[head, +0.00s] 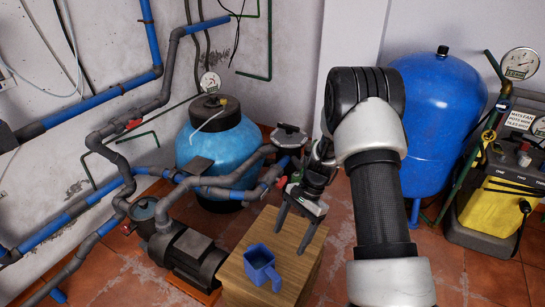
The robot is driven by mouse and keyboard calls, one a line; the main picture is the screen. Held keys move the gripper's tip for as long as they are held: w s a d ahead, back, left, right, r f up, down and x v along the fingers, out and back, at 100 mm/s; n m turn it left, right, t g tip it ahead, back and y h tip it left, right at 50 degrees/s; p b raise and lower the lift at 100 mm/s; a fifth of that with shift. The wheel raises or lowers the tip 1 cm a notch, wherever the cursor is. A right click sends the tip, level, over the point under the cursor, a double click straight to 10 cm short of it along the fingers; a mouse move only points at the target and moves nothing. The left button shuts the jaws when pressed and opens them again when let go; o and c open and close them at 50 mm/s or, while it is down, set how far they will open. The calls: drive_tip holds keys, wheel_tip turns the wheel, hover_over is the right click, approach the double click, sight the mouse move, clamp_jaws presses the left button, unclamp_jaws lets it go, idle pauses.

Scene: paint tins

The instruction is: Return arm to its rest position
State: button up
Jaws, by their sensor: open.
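My arm reaches in from the lower right and bends at a large black joint. My gripper (291,241) points down over the wooden block (233,292), with its two fingers apart. No object shows between the fingers. A blue square cup or tin with a side handle (262,268) sits on the block's top, just below and left of the fingers in the picture. I cannot tell the exact height of the fingertips above the block.
A light blue tank (217,150) with a gauge, grey and blue pipes (103,95) and a dark pump (190,255) stand left. A blue pressure tank (438,115) and a yellow-black machine (497,205) stand right. Tiled floor (483,275) shows at lower right.

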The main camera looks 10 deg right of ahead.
drive_tip(key=s+r+n+t+h, duration=0.1)
drive_tip(key=s+r+n+t, duration=0.15)
drive_tip(key=r, duration=0.85)
drive_tip(key=s+r+n+t+h, duration=0.1)
drive_tip(key=s+r+n, duration=0.15)
drive_tip(key=r, duration=0.95)
drive_tip(key=s+d+r+n+t+h, duration=0.25)
drive_tip(key=s+r+n+t, duration=0.3)
drive_tip(key=s+r, duration=0.85)
wheel_tip(320, 180, up, 18)
drive_tip(key=s+p, duration=0.2)
drive_tip(key=p, duration=1.8)
drive_tip(key=shift+s+n+g, duration=0.2)
drive_tip(key=shift+n+g, duration=0.15)
drive_tip(key=shift+g, duration=0.05)
drive_tip(key=shift+f+y, duration=0.1)
drive_tip(key=shift+y, duration=0.15)
